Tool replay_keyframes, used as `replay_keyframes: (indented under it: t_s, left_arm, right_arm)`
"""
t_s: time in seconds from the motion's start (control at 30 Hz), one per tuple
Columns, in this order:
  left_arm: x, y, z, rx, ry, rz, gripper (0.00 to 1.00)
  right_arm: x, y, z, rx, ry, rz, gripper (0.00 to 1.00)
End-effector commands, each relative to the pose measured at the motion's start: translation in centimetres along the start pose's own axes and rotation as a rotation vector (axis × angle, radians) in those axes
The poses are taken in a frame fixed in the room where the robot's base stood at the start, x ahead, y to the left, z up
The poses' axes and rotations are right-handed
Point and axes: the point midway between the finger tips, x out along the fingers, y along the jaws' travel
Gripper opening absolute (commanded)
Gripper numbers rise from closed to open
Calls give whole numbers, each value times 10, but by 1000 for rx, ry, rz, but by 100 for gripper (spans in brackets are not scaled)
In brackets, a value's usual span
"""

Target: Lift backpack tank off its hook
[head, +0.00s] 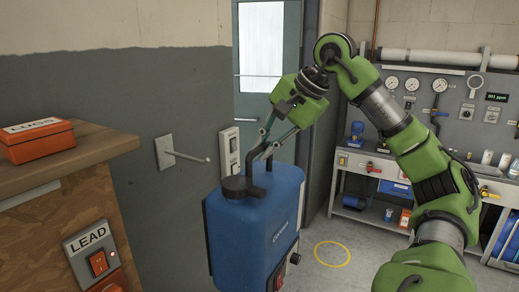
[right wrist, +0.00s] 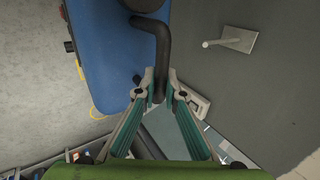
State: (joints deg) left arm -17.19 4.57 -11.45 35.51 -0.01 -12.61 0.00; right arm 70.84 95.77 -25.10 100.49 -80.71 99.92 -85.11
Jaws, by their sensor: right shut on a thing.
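The backpack tank (head: 262,225) is blue with a black cap and a black handle on top. In the head view it hangs in the air from my right gripper (head: 262,152), to the right of the hook. My right gripper is shut on the tank's black handle; the right wrist view shows its two fingers (right wrist: 161,92) closing on the handle (right wrist: 160,50). The hook (head: 185,155) is a bare metal peg on a wall plate, apart from the tank; it also shows in the right wrist view (right wrist: 230,40). My left gripper is not in view.
A wooden cabinet (head: 75,165) with an orange LUGS box (head: 38,138) and a LEAD switch (head: 98,262) stands at the left. A door (head: 265,60) is behind the tank. A workbench with gauges (head: 425,90) is at the back right. A yellow ring (head: 332,254) marks open floor.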

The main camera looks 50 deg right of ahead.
Motion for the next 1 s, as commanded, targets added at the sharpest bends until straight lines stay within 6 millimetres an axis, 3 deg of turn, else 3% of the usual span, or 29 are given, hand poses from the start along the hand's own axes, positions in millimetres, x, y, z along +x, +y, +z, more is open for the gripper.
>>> replay_keyframes:
  t_s: [1.0]
  left_arm:
    - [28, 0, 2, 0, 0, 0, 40]
  right_arm:
    - [-30, 40, 0, 1, 0, -10, 0]
